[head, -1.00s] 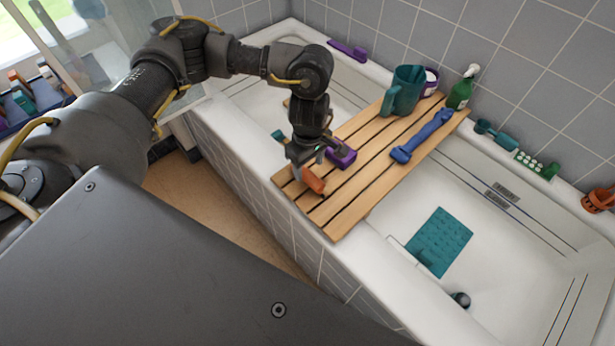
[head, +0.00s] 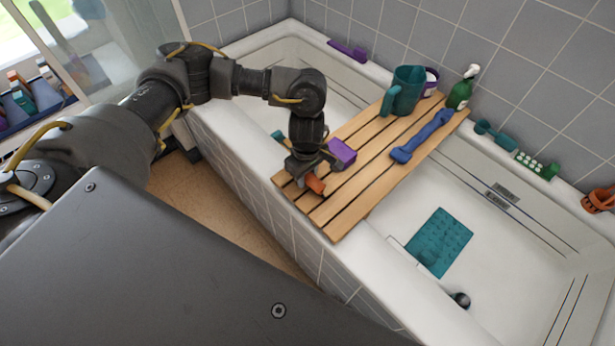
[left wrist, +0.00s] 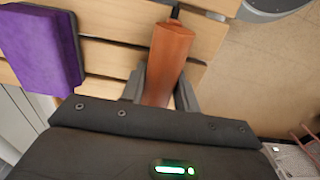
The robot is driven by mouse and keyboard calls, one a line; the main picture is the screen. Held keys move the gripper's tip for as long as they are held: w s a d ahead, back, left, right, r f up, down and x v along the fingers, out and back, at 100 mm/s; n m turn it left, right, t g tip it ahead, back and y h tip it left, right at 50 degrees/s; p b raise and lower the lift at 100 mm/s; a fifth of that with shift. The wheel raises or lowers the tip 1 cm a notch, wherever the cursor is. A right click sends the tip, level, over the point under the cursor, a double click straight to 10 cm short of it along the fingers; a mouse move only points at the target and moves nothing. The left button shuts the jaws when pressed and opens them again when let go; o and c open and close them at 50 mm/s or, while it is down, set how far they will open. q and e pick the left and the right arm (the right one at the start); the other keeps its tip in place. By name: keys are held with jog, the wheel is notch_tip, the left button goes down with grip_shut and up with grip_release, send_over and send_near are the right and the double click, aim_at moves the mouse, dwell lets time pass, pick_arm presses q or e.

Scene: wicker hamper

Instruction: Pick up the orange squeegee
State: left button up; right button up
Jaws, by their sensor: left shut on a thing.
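The orange squeegee (head: 315,185) is at the near left end of the slatted wooden board across the bathtub. Only part of it shows in the head view. In the left wrist view its orange handle (left wrist: 173,48) runs up from between the two grey fingers. My left gripper (head: 306,177) points down over the board and is shut on the handle. The wrist body hides the near end of the handle. I cannot tell whether the squeegee touches the slats. My right gripper is in neither view.
A purple block (head: 342,152) is close beside the left gripper. A blue brush-like tool (head: 421,137), a teal pitcher (head: 404,90) and a green bottle (head: 460,92) are farther along the board (head: 335,222). The tub holds a teal mat (head: 439,242).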

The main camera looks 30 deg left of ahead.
pick_arm(q)
jog(key=shift+c, duration=0.6)
jog(key=shift+r, duration=0.1)
